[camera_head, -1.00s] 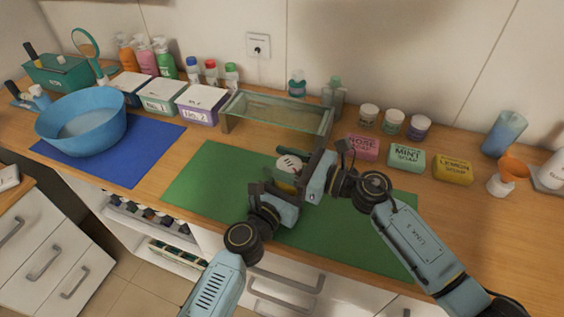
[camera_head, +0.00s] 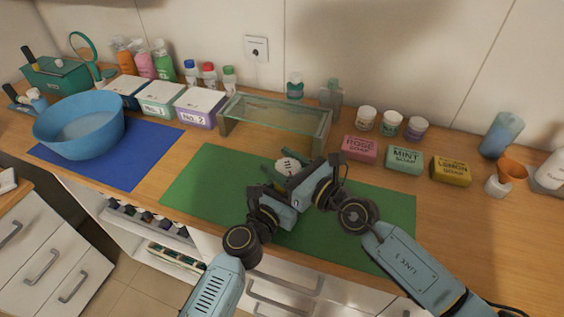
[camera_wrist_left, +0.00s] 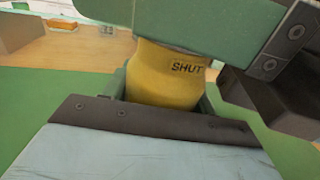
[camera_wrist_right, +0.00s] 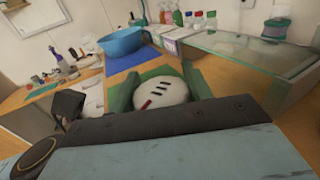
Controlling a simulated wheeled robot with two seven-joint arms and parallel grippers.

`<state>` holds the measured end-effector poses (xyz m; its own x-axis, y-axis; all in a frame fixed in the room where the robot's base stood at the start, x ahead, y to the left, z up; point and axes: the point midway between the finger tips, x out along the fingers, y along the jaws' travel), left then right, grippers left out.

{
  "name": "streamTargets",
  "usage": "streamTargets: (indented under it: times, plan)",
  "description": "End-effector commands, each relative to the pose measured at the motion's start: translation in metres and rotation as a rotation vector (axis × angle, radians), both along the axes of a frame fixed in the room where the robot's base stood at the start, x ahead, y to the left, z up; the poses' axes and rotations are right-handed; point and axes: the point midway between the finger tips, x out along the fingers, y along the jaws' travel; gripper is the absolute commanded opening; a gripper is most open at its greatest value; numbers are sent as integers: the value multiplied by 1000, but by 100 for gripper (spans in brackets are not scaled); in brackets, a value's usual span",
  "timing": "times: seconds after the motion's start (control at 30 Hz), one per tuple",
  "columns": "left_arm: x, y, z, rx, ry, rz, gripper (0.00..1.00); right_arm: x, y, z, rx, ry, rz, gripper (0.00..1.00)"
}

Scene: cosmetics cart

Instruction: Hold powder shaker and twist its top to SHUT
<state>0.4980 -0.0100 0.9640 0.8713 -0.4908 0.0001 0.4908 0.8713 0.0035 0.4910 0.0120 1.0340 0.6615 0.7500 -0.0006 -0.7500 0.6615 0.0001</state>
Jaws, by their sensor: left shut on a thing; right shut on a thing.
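The powder shaker has a yellow body (camera_wrist_left: 165,82) marked SHUT and a white round top (camera_wrist_right: 160,92) with dark slots and a red mark near its rim. In the head view only part of the white top (camera_head: 289,166) shows above the green mat. My left gripper (camera_wrist_left: 163,97) is shut around the yellow body. My right gripper (camera_wrist_right: 158,96) is shut on the white top, one green finger on each side. In the head view the right gripper crosses in front of the left one and hides most of the shaker. Whether the red mark lines up with SHUT cannot be seen.
The green mat (camera_head: 205,188) lies below the grippers. A glass-topped stand (camera_head: 276,112) is just behind. Soap bars, including the rose one (camera_head: 361,149), stand to the right. A blue bowl (camera_head: 80,128) sits on a blue mat (camera_head: 150,165) at left.

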Motion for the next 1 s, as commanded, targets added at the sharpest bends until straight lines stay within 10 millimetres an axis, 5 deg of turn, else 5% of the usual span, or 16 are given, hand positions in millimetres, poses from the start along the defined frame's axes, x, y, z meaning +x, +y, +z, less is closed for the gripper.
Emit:
streamTargets:
  times: [0.37,0.4,0.57,1.0]
  plan:
    - [0,0,1,-7,2,2,33,0,-2,-5,-7,6,-3,26]
    - [0,0,1,-7,2,2,33,0,-2,-4,-7,6,-2,53]
    - [0,0,0,-6,2,2,33,0,-1,-2,-4,3,-1,72]
    - [0,0,0,-3,2,2,33,-11,-13,-2,-2,2,-2,72]
